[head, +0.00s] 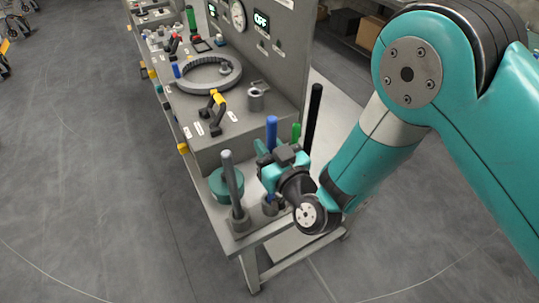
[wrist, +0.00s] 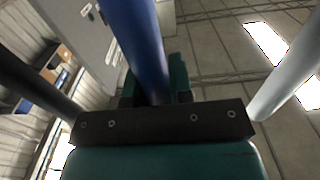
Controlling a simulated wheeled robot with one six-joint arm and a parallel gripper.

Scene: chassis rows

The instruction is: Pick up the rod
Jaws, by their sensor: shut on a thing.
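Several upright rods stand at the near end of the workbench. My gripper (head: 268,160) is shut on the blue rod (head: 271,130), whose top sticks up above the jaws. In the wrist view the blue rod (wrist: 143,45) runs down between the two teal fingers. The rod's lower part is largely hidden behind my gripper and wrist, so I cannot tell whether it still sits in its holder. A grey rod (head: 232,178) stands in a round holder to the left. A black rod (head: 313,118) and a short green rod (head: 296,132) are to the right, behind my gripper.
A teal round part (head: 226,186) lies behind the grey rod. A raised grey console holds a ring (head: 209,74), a yellow-topped handle (head: 217,98) and a metal cup (head: 256,98). A tall panel (head: 275,60) with gauges stands behind. Open floor lies left of the bench.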

